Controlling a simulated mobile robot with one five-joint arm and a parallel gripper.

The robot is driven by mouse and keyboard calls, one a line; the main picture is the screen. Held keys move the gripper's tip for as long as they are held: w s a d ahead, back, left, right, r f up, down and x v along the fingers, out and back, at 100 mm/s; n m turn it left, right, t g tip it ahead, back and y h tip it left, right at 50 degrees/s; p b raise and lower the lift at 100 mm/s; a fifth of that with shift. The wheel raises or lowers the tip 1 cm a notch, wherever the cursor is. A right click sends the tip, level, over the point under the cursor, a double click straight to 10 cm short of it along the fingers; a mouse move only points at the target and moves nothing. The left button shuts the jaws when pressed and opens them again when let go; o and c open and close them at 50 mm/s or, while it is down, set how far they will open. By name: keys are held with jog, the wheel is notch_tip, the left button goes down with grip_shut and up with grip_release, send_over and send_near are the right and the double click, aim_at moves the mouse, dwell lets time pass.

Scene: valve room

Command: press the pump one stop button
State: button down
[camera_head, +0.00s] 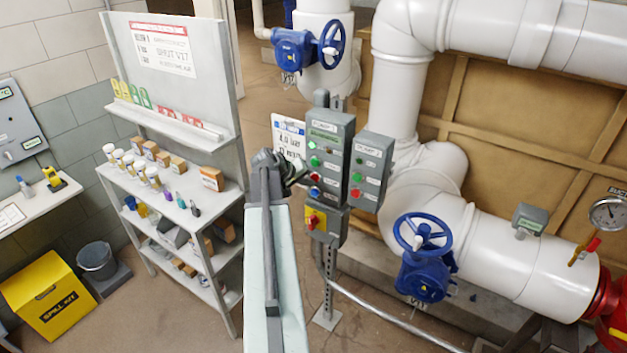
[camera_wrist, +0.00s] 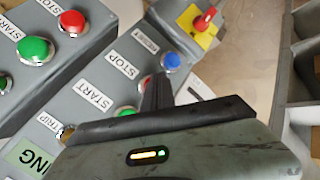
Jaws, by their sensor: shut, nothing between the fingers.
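The larger grey pump panel (camera_head: 331,150) stands on a post in the head view, its header lettering too small to read surely. In the wrist view it carries a green START button (camera_wrist: 125,111) and a blue RESET button (camera_wrist: 171,62). The STOP label (camera_wrist: 122,64) lies between START and RESET. The red stop button (camera_head: 315,176) shows in the head view but is mostly hidden behind my fingers in the wrist view. My gripper (camera_wrist: 157,88) is shut and empty, its tips over the stop button's place. I cannot tell whether they touch it.
A second grey panel (camera_head: 370,170) with green and red buttons is just right. A yellow isolator with a red handle (camera_head: 314,218) is below. A shelf rack (camera_head: 185,215) stands left; white pipes and a blue valve wheel (camera_head: 422,233) stand right.

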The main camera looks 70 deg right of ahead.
jog(key=shift+s+d, duration=0.1)
jog(key=shift+d, duration=0.3)
dwell(0.6)
jog(key=shift+a, duration=0.1)
jog(key=shift+w+a, duration=0.2)
jog(key=shift+a, duration=0.55)
jog(key=a, duration=0.2)
jog(key=w+a, duration=0.1)
jog(key=a, duration=0.1)
jog(key=shift+w+a, duration=0.15)
jog(key=shift+a, duration=0.25)
dwell(0.6)
